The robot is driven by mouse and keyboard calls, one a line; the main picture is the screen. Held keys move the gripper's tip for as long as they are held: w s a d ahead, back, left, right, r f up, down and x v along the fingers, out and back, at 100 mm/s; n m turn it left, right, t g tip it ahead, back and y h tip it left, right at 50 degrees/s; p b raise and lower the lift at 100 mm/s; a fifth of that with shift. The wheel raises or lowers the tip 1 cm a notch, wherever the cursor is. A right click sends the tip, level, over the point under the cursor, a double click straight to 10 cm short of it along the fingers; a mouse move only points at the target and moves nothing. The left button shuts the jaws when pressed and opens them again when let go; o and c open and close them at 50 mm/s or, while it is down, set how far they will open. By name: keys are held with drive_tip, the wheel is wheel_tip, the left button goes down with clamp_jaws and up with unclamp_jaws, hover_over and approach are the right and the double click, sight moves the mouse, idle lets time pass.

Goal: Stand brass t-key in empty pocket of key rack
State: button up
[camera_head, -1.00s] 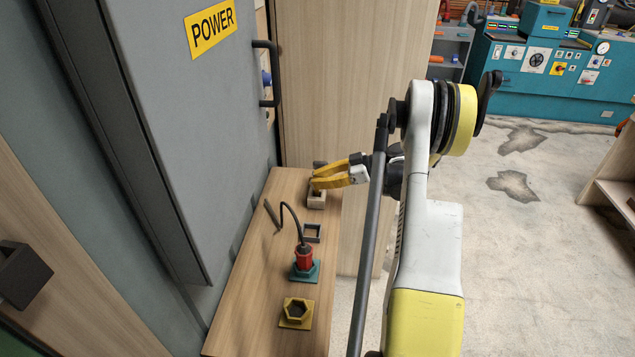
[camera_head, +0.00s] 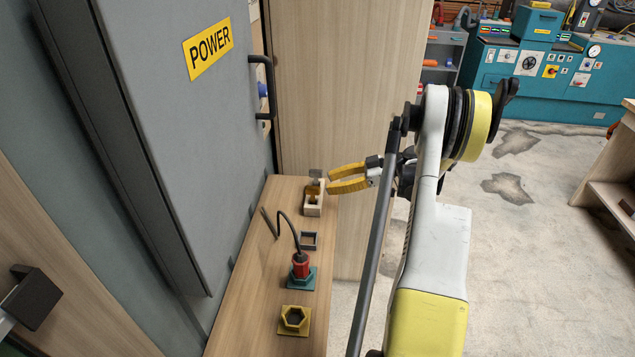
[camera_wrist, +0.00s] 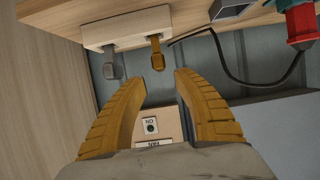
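The pale key rack (camera_head: 313,210) stands at the far end of the wooden shelf; it also shows at the top of the wrist view (camera_wrist: 125,27). The brass t-key (camera_head: 312,190) stands in one pocket, its head end towards my gripper in the wrist view (camera_wrist: 157,55). A grey key (camera_wrist: 112,66) stands in the other pocket, and its head shows in the head view (camera_head: 316,174). My gripper (camera_head: 331,179) is to the right of the rack, open and empty. In the wrist view its fingertips (camera_wrist: 162,80) are apart from the brass key.
On the shelf (camera_head: 250,315) are a dark square frame (camera_head: 309,241), a red plug (camera_head: 300,265) with a black cable in a teal holder (camera_head: 302,281), and a yellow hex socket (camera_head: 294,318). A grey POWER cabinet (camera_head: 165,130) stands at left. Open floor lies at right.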

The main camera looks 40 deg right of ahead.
drive_tip(key=p+v, duration=0.1)
drive_tip(key=v, duration=0.4)
drive_tip(key=shift+s+d+r, duration=0.1)
drive_tip(key=shift+s+d, duration=0.1)
drive_tip(key=shift+s, duration=0.05)
idle(0.3)
